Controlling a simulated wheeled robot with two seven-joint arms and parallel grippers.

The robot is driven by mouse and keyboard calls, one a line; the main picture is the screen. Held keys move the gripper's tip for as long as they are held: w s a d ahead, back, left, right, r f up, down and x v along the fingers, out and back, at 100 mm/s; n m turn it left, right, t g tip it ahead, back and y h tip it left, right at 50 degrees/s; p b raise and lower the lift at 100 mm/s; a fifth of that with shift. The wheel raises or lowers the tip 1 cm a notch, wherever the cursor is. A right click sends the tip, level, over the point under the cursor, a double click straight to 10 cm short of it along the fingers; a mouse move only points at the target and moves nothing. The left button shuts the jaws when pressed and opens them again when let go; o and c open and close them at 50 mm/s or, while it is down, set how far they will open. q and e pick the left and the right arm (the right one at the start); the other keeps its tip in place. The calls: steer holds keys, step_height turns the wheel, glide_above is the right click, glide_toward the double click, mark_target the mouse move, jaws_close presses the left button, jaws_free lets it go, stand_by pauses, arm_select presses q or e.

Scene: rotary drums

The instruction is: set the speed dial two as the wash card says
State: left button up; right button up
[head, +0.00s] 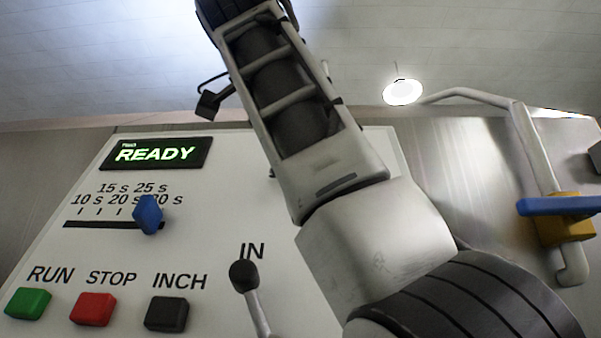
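Neither a speed dial nor a wash card can be made out in the head view. A white control panel (210,262) fills the left and middle, and one of my arms crosses in front of it from the lower right to the top edge. That arm hides the panel's right part. Neither gripper shows.
The panel has a display (155,153) reading READY, a blue slider knob (148,214) near the 25 s and 30 s marks, and green (28,303), red (93,309) and black (166,314) buttons. A lever (245,277) stands under IN. A pipe with a blue-handled valve (563,206) is at right.

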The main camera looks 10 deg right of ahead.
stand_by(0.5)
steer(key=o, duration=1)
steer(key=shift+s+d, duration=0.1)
